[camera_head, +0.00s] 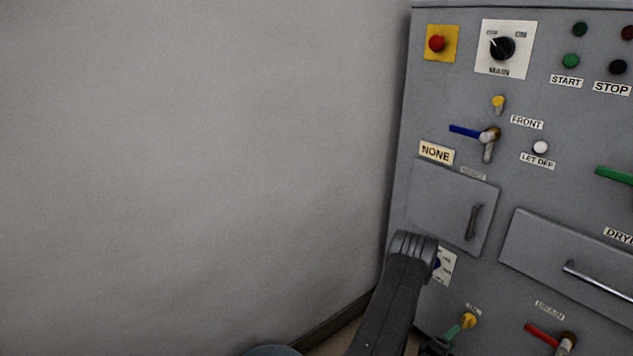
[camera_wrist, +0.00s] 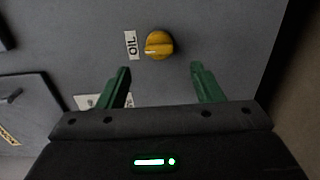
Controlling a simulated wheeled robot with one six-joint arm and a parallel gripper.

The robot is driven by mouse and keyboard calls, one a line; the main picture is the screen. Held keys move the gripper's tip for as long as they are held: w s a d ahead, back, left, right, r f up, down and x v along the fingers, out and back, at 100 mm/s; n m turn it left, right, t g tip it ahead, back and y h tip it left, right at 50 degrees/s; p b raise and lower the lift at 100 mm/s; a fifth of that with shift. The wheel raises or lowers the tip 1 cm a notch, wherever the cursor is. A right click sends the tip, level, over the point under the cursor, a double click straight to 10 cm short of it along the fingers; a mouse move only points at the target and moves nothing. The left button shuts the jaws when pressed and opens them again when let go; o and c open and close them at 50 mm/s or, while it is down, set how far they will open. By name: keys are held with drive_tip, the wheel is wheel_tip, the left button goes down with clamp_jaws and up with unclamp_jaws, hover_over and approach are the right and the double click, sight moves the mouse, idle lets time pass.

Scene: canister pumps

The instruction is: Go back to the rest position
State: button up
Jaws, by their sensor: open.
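My gripper (camera_wrist: 160,66) is open, with its two green fingers apart and nothing between them. A yellow knob (camera_wrist: 156,45) beside an OIL label sits on the grey panel just beyond the fingertips. The fingers look clear of the knob. In the head view the same yellow knob (camera_head: 468,320) shows low on the panel. My arm reaches down there, and only a small part of the gripper shows near the knob.
The grey cabinet (camera_head: 455,200) fills the right side, with a blue lever (camera_head: 465,130), a red lever (camera_head: 541,335), a green lever (camera_head: 615,175), a hatch door (camera_head: 445,205) and a drawer (camera_head: 570,255) with a bar handle. A bare wall stands at left.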

sight(464, 325)
drive_tip(key=b+x, duration=0.2)
drive_tip(key=x, duration=0.6)
drive_tip(key=shift+w+d+b, duration=0.2)
drive_tip(key=shift+d+b, duration=0.1)
drive_tip(key=shift+d, duration=0.05)
drive_tip(key=shift+s+a+m, duration=0.15)
drive_tip(key=shift+a+m, duration=0.05)
drive_tip(key=shift+m, duration=0.2)
drive_tip(key=m, duration=0.9)
drive_tip(key=shift+m, duration=0.3)
drive_tip(key=m, duration=1)
drive_tip(key=shift+m, duration=0.3)
drive_tip(key=shift+a, duration=0.1)
